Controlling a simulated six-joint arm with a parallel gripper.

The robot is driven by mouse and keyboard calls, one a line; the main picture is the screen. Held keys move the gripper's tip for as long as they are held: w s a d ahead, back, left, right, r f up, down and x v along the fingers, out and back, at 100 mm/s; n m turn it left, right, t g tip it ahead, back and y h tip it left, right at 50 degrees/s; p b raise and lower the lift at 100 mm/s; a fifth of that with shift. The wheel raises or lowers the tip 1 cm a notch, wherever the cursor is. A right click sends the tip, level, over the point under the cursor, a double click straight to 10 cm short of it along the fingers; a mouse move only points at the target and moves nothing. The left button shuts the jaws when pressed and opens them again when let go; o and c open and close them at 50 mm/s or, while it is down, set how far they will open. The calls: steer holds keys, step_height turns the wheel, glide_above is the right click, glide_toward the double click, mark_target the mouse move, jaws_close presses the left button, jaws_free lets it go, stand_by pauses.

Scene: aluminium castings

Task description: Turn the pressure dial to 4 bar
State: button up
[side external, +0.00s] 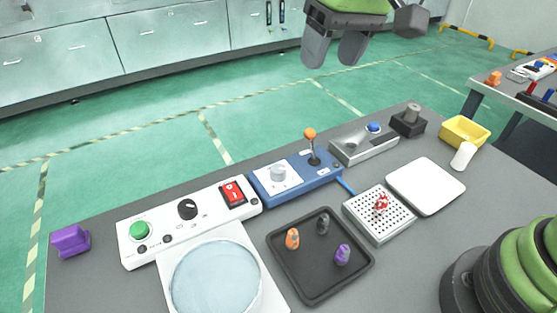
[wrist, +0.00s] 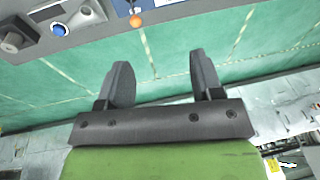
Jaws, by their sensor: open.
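A light grey round dial (side external: 278,174) sits on a white plate on the blue control box (side external: 318,185), in the middle of the table in the side view. Its scale marks are too small to read. A black rotary knob (side external: 187,208) sits on the white panel (side external: 143,257) to its left. I cannot tell for certain which is the pressure dial. My gripper (side external: 335,57) is open and empty, high above and behind the table's far edge, apart from both knobs. In the wrist view my gripper (wrist: 158,65) has only floor between its fingers; neither knob clearly shows there.
An orange-topped lever (side external: 310,134) stands upright beside the grey dial. A red switch (side external: 233,193) and green button (side external: 140,230) are on the white panel. A blue button (side external: 374,127) is on a grey box to the right. A black tray (side external: 300,291) holds small pieces in front.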

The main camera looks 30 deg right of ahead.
steer(key=n+g+h, duration=0.1)
steer(key=n+g, duration=0.1)
glide_toward(278, 168)
steer(key=f, duration=0.9)
steer(key=shift+a+f, duration=0.2)
steer(key=shift+f, duration=0.05)
steer(key=c, duration=0.9)
